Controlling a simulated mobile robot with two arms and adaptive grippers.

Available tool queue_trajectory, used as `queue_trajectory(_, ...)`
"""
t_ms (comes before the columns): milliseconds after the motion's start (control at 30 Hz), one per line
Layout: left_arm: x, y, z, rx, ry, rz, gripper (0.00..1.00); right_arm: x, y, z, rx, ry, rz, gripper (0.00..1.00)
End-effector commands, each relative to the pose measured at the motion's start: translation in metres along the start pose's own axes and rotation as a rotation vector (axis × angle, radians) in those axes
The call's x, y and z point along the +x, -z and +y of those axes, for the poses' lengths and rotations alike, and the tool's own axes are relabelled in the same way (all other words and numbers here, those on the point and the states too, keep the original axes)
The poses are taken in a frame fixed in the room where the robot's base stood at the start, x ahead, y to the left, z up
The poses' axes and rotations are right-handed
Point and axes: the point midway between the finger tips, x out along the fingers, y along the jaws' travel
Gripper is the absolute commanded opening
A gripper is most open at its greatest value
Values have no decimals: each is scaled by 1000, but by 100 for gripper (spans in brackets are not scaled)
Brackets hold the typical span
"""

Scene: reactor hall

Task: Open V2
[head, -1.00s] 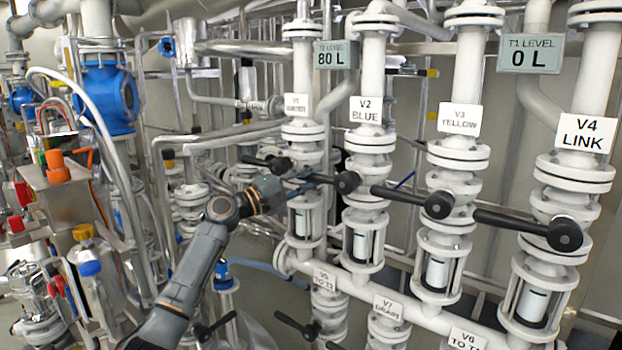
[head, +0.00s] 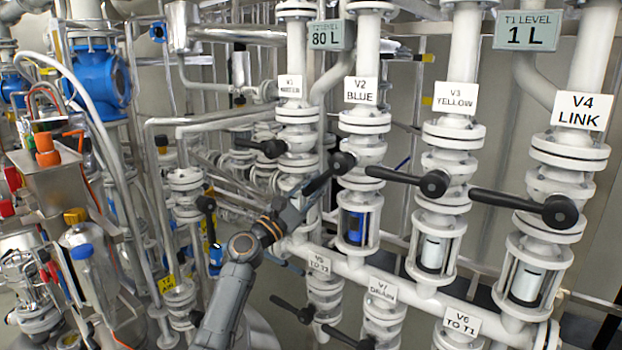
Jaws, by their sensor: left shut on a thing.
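The V2 valve carries a white "V2 BLUE" label (head: 362,90) on its pipe. Its black lever (head: 322,180) slants down and left from its round hub. My left gripper (head: 304,197) is shut on the outer part of this lever, and its fingers are partly hidden. The sight glass below V2 (head: 355,225) shows blue inside. The T1 level display (head: 528,30) reads 1 L. My right gripper is not in view.
The V1 lever (head: 262,147), V3 lever (head: 405,178) and V4 lever (head: 510,203) are close to horizontal, near V2. Another level display (head: 331,35) reads 80 L. Lower levers, including one by the V7 drain (head: 345,338), stand below. Pipes crowd the left.

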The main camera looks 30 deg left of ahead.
Motion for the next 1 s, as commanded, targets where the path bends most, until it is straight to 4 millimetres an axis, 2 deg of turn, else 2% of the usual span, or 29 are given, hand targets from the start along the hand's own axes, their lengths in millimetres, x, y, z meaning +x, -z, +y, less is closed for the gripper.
queue_trajectory(33,-1,1,-10,-22,10,4,0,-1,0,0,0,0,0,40)
queue_trajectory(133,-2,2,-12,-47,0,10,0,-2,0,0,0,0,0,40)
queue_trajectory(667,-2,1,-13,-62,-12,15,0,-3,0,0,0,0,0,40)
queue_trajectory(700,-2,1,-13,-62,-12,15,24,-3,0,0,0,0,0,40)
queue_trajectory(800,-2,1,-12,-61,-14,15,44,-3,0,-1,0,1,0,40)
queue_trajectory(1000,-1,0,-9,-61,-18,14,44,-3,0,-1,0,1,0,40)
